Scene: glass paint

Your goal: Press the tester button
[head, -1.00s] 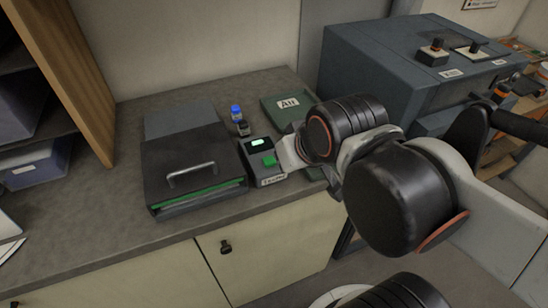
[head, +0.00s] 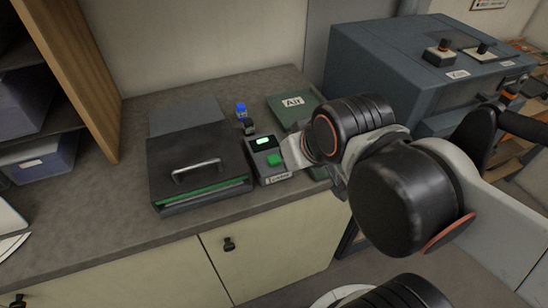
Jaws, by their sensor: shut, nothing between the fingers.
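The tester (head: 269,172) is a small dark grey box with a label on its front, standing on the counter beside the black lidded case. It has a lit pale green display (head: 263,141) and a green square button (head: 275,160) on top. My gripper (head: 290,153) is shut and empty, just right of the green button. In the picture its tip overlaps the tester's right side. I cannot tell whether it touches the tester. My own wrist and arm hide part of the gripper and the counter behind it.
The black case (head: 199,150) with a handle is left of the tester. A blue-capped bottle (head: 241,112) stands behind it. A green box labelled "Air" (head: 292,102) is behind my gripper. A large blue-grey machine (head: 380,65) stands right. The counter's left front is clear.

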